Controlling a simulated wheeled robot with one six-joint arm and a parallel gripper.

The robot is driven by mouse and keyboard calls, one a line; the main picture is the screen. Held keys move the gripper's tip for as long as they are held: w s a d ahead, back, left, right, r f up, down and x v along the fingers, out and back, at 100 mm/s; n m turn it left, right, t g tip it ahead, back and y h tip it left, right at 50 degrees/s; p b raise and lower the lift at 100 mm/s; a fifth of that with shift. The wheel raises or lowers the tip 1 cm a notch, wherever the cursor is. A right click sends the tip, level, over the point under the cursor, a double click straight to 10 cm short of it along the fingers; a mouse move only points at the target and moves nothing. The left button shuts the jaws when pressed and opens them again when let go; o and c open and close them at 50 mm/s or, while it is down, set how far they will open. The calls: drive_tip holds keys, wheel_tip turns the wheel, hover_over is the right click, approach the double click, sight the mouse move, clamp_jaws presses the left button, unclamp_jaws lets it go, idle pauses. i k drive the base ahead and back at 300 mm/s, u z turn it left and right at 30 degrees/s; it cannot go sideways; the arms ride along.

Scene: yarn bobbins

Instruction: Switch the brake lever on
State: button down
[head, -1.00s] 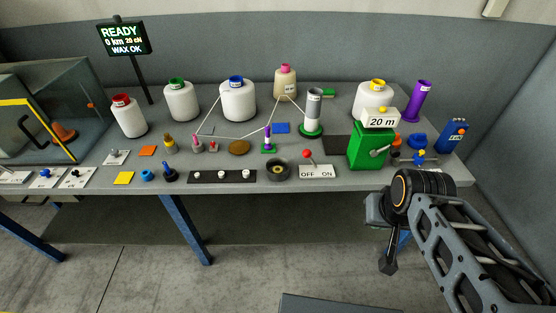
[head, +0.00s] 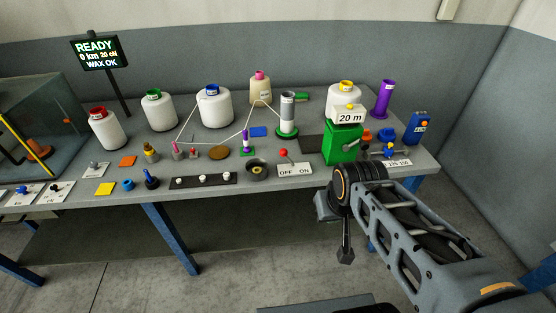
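A lever with a red knob (head: 283,153) stands on a white plate (head: 295,169) marked OFF and ON, at the front edge of the table. Its knob leans to the left, over the OFF side. No label reading "brake" is legible. My gripper (head: 346,254) hangs pointing down in front of the table, below its front edge and to the right of the lever, well apart from it. Nothing shows in it, but its fingers are too small and dark to tell open from shut.
The grey table (head: 262,192) is crowded. A green box (head: 342,146) with a "20 m" sign stands right of the lever. A black ring-shaped dish (head: 257,171) and a black strip with white knobs (head: 203,182) lie to its left. White yarn bobbins (head: 214,108) stand behind. Floor in front is clear.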

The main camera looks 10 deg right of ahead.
sight(283, 152)
drive_tip(key=k, duration=0.25)
drive_tip(key=u, duration=1.4)
drive_tip(key=i, duration=0.5)
